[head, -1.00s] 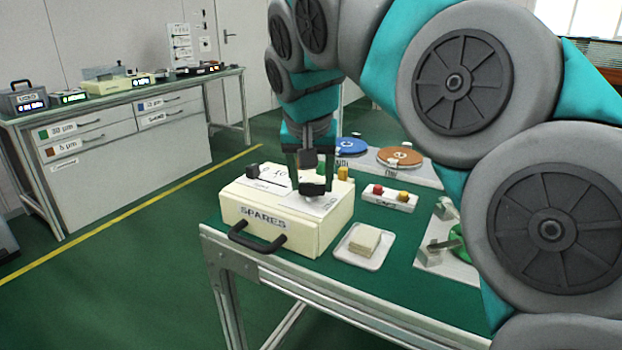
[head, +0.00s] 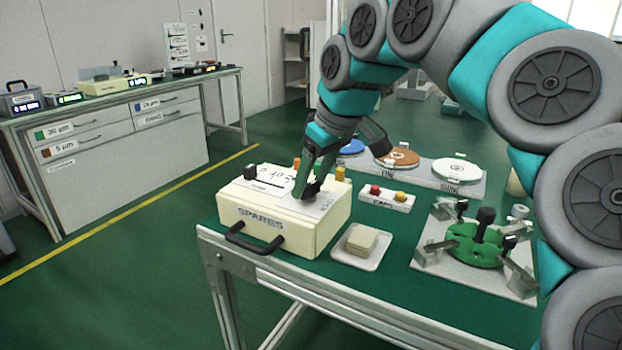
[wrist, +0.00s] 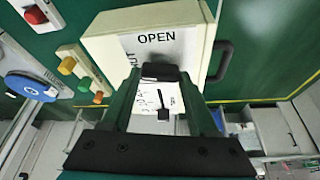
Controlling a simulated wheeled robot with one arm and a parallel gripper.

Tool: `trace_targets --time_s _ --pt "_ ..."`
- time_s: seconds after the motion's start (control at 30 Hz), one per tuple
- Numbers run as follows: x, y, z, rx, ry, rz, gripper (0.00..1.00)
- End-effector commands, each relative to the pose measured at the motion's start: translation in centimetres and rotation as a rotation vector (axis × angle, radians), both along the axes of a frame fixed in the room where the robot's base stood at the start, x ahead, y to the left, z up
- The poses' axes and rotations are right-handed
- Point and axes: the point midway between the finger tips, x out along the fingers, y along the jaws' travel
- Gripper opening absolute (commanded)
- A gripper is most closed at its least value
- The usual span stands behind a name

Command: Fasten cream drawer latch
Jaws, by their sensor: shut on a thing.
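The cream drawer unit (head: 283,235) marked SPARES stands at the table's front left corner, with a dark handle (head: 256,243) on its front. A white plate (wrist: 185,48) on its top reads OPEN, with another word partly hidden beside it. My gripper (head: 310,192) is tilted over the top and shut on a black latch knob (wrist: 160,73), which shows between the fingers in the wrist view. The fingers hide much of the knob in the head view. A second dark knob (head: 250,171) stands at the top's back left.
A green fixture with clamps (head: 476,245) stands at the right. Bare tabletop lies between.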

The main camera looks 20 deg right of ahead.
Motion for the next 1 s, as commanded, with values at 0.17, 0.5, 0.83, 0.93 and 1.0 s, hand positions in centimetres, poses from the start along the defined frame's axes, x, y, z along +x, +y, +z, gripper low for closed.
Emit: trace_targets --time_s 0.17,0.5,0.83,0.93,1.0 --pt "0.08 -0.04 0.07 0.001 0.0 0.112 0.04" --pt "0.15 -0.09 -0.03 0.0 0.0 0.225 0.04" --pt "0.12 -0.1 -0.05 -0.001 0.002 0.24 0.04" --pt "0.11 -0.11 -0.04 -0.001 0.002 0.239 0.04" --pt "0.11 -0.1 -0.04 -0.001 0.002 0.239 0.04"
